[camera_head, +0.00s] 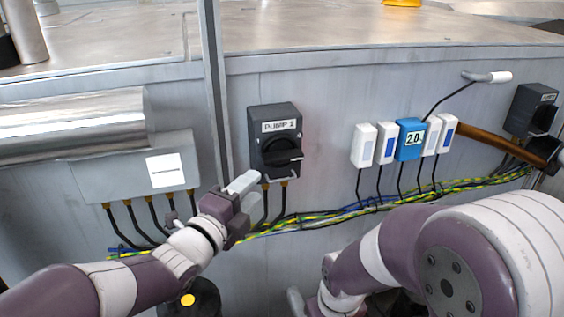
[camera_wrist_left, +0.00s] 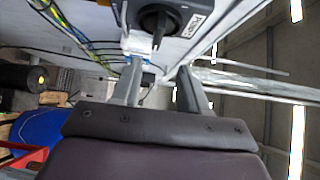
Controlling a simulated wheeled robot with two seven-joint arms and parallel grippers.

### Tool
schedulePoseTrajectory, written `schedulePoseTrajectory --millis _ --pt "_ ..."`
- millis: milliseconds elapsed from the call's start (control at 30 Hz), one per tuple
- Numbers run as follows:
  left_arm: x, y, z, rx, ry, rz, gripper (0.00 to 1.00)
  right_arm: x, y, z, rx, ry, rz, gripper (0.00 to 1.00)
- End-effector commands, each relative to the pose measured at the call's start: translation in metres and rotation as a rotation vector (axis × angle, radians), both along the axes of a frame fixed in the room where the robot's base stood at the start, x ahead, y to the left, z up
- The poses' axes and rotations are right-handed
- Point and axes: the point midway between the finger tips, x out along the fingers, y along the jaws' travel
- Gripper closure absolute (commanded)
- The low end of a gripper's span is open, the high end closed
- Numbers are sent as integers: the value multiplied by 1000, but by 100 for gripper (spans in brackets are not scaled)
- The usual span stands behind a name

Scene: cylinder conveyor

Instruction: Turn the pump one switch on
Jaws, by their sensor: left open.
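The pump one switch (camera_head: 273,128) is a dark grey box labelled "PUMP 1" on the metal wall. Its black knob (camera_head: 283,157) has its grip bar lying about level, parallel to the label. My left gripper (camera_head: 243,184) is open and empty, just below and left of the switch box. In the left wrist view the two fingers (camera_wrist_left: 160,76) stand apart. The switch knob (camera_wrist_left: 157,24) shows beyond them at the top, clear of the fingers.
A grey junction box (camera_head: 137,180) with cables is left of the switch. White modules (camera_head: 364,146) and a blue display (camera_head: 409,139) are to the right. Another dark switch (camera_head: 529,109) is at far right. Cables (camera_head: 330,215) run below. A vertical metal post (camera_head: 213,80) stands close left.

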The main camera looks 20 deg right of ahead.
Motion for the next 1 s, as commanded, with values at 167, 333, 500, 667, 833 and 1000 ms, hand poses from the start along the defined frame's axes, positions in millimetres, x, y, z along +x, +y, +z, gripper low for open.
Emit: schedulePoseTrajectory --millis 167,333,500,667,833,1000 --pt "35 -33 5 1 7 -1 56 0 0 26 0 0 0 100" --pt "61 -57 3 0 7 1 56 0 0 39 0 0 0 100" --pt "75 -70 1 0 7 2 56 0 0 46 0 0 0 100" --pt "79 -73 0 0 7 3 56 0 0 46 0 0 0 100" --pt "79 -73 -1 -2 7 3 56 0 0 45 0 0 0 100" --pt "78 -73 -1 -1 8 3 100 0 0 46 0 0 0 100"
